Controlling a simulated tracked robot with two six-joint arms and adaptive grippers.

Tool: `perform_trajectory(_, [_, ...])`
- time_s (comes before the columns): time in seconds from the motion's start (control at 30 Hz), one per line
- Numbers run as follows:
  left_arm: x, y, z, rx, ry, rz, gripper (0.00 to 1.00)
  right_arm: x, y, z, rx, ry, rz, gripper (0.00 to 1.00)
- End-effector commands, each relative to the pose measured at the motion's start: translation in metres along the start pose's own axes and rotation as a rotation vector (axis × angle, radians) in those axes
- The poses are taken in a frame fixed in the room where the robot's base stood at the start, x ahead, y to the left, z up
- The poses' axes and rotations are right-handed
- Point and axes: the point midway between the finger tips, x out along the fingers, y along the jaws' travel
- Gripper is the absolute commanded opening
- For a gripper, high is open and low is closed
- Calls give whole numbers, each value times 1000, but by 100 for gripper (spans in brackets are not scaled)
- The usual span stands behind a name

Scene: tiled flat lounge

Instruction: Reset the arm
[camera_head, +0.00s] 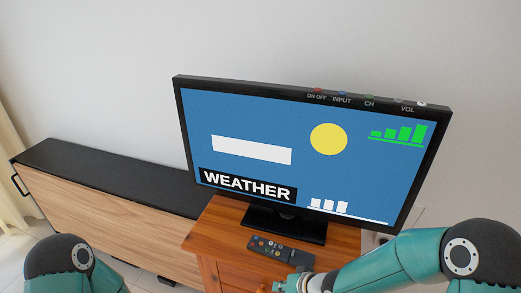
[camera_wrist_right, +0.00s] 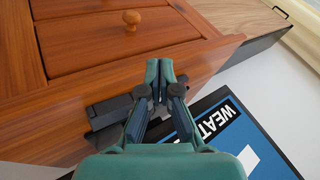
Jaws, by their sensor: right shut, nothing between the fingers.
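My right arm (camera_head: 400,260) comes in from the lower right in the head view, bent at a dark round joint. Its gripper (camera_head: 284,286) is at the bottom edge, just in front of the remote on the wooden cabinet, and is partly cut off. In the right wrist view the right gripper (camera_wrist_right: 160,68) is shut with its fingers together and nothing between them. My left arm (camera_head: 72,262) shows only as a dark joint and teal link at the lower left; its gripper is out of view.
A black remote (camera_head: 281,251) lies on the orange-brown wooden cabinet (camera_head: 213,235), before the television (camera_head: 300,150) showing a weather screen. It also shows behind the gripper in the wrist view (camera_wrist_right: 108,112). A low black-topped sideboard (camera_head: 110,175) stands at left along the wall.

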Motion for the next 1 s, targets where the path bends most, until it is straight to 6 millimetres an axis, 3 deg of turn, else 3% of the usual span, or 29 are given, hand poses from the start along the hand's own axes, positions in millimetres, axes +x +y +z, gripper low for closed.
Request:
perform_trajectory(0.23, [0, 0, 1, 0, -1, 0, 62, 13, 66, 68, 198, -122, 89, 0])
perform_trajectory(0.37, [0, 0, 0, 0, -1, 0, 62, 12, 104, 134, 304, -228, 158, 0])
perform_trajectory(0.4, [0, 0, 0, 0, -1, 0, 62, 9, 113, 159, 326, -268, 181, 0])
perform_trajectory(0.5, [0, 0, 0, 0, -1, 0, 62, -2, 125, 205, 314, -346, 228, 0])
perform_trajectory(0.57, [0, 0, 0, 0, -1, 0, 62, -7, 127, 213, 270, -361, 241, 0])
perform_trajectory(0.73, [0, 0, 0, 0, -1, 0, 62, -7, 128, 212, 155, -361, 237, 0])
perform_trajectory(1.0, [0, 0, 0, 0, -1, 0, 62, -7, 128, 211, 132, -363, 232, 0])
